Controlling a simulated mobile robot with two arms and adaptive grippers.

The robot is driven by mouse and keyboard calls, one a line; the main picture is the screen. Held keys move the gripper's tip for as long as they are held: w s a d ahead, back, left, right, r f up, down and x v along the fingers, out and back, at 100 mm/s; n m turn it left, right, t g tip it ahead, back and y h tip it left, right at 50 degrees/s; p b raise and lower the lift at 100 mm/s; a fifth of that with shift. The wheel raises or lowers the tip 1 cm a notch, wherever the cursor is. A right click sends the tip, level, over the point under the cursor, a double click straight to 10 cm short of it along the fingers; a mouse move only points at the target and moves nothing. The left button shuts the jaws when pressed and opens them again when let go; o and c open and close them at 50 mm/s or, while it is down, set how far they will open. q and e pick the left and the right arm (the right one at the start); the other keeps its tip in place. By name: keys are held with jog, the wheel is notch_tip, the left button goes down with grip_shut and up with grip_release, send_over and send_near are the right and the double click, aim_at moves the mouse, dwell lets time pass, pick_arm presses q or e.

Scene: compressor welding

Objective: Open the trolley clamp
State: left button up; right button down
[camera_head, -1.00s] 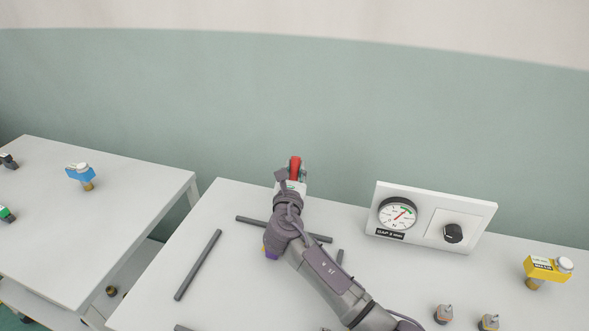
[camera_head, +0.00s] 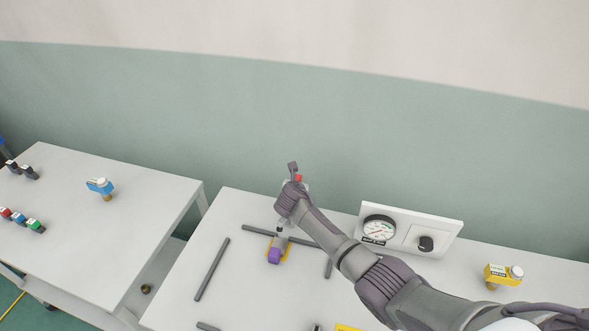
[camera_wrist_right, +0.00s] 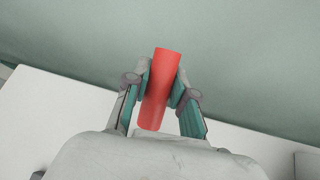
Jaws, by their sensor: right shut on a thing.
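The red clamp handle (camera_wrist_right: 158,95) is between the two fingers of my right gripper (camera_wrist_right: 161,82), which is shut on it. In the head view my right gripper (camera_head: 296,176) is at the back of the middle table, and only a small bit of red (camera_head: 299,178) shows beside it. Most of the clamp is hidden behind my gripper and wrist. A purple part (camera_head: 275,256) with yellow edges sits on the table in front of the wrist, below a grey upright piece (camera_head: 282,236). My left gripper is not in view.
Dark bars (camera_head: 212,269) lie around the purple part on the white table (camera_head: 240,205). A gauge panel (camera_head: 410,229) stands to the right, near my forearm. A yellow device (camera_head: 500,275) is farther right. A second table (camera_head: 90,240) on the left holds a blue device (camera_head: 100,186).

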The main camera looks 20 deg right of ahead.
jog(key=shift+w+d+f+g+y, duration=0.2)
jog(key=shift+f+g+y, duration=0.1)
jog(key=shift+f+g, duration=0.15)
jog(key=shift+w+d+f+g+y, duration=0.1)
jog(key=shift+w+f+g+y, duration=0.1)
jog(key=shift+f+g+y, duration=0.2)
jog(key=shift+w+d+f+m+g+y, duration=0.1)
jog(key=shift+f+m+g+y, duration=0.25)
jog(key=shift+f+g, duration=0.5)
jog(key=c, duration=0.9)
grip_release()
jog(key=shift+c, duration=0.2)
jog(key=shift+r, duration=0.2)
jog(key=v, duration=1.1)
jog(key=shift+r, duration=0.3)
